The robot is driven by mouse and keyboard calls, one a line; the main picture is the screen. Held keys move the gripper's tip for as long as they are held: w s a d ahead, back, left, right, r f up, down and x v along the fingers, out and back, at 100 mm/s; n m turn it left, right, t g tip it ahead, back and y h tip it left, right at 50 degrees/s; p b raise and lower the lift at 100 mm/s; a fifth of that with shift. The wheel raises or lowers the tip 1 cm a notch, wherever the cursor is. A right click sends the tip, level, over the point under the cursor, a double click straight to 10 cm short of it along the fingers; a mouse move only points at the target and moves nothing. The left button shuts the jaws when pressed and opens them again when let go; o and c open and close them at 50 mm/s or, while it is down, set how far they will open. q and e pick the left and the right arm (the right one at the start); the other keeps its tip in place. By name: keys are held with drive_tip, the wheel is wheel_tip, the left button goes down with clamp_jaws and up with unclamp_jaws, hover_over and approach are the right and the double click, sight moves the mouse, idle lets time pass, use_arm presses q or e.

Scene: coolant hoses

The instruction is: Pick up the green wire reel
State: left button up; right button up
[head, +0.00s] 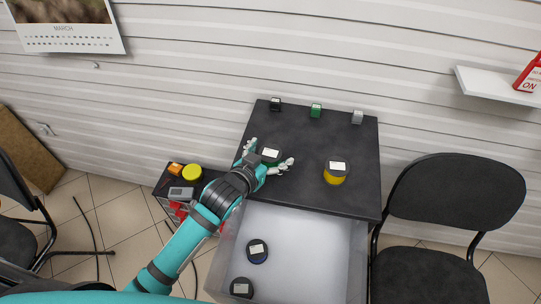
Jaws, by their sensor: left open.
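The green wire reel (271,155) stands on the dark tabletop (300,195). It has a dark top with a white label, and a little green shows at its side. My left gripper (270,153) is open, with one finger to the left of the reel and the other to its right. The reel is between the fingers, partly hidden by the gripper; I cannot tell whether they touch it. My right gripper is not in view.
A yellow reel (336,172) stands to the right on the tabletop. Black, green and grey blocks line the back edge. A pale bin (310,260) in front holds two dark-topped reels. A chair (450,205) stands right; a cluttered low stand is left.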

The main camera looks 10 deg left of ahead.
use_arm(q)
drive_tip(key=shift+w+d+f, duration=0.1)
drive_tip(key=shift+w, duration=0.1)
drive_tip(key=c, duration=1.4)
drive_tip(key=shift+o, duration=0.2)
